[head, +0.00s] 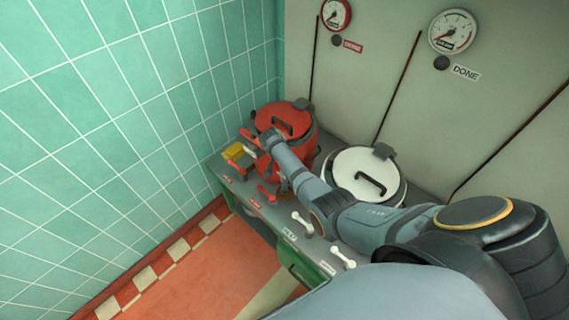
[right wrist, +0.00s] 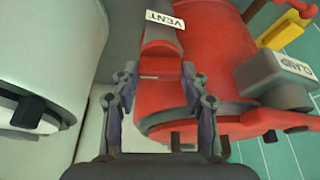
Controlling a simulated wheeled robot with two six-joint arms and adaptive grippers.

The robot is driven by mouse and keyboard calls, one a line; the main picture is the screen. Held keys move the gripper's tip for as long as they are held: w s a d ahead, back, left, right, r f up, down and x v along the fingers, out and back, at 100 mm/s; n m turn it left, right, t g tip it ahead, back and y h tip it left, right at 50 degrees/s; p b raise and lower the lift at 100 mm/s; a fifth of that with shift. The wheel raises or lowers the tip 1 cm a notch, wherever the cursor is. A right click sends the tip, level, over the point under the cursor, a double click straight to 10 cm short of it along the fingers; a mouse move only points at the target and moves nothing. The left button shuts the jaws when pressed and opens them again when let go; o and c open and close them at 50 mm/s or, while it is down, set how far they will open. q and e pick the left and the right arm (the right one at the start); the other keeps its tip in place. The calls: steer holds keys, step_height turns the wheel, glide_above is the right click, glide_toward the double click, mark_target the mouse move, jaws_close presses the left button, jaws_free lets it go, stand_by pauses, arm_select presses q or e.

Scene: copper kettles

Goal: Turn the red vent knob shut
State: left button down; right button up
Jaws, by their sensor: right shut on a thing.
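The red vent knob (right wrist: 160,70) shows in the right wrist view, just below a white VENT label (right wrist: 165,20) on a red fitting. My right gripper (right wrist: 160,80) has one finger on each side of the knob and is shut on it. The red kettle (head: 300,121) stands in the corner in the head view, and its red body (right wrist: 215,100) fills the right wrist view's middle. In the head view my right arm reaches across to the kettle's front and hides the knob. My left gripper is in neither view.
A white kettle (head: 345,165) stands close to the right of the red one. A grey CLAMP block (right wrist: 275,75) and a yellow part (right wrist: 282,32) sit beside the red body. Red levers (head: 266,195) and white levers (head: 302,223) line the counter front. A tiled wall (head: 110,110) is at left.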

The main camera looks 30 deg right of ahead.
steer(key=shift+w+m+g+b, duration=0.1)
steer(key=shift+m+g+b, duration=0.4)
steer(key=shift+m+b, duration=0.8)
steer(key=shift+m, duration=0.4)
steer(key=o, duration=1.2)
steer(key=shift+h, duration=0.3)
steer(key=shift+c, duration=0.2)
steer(key=shift+a, duration=0.1)
steer(key=v, duration=1.2)
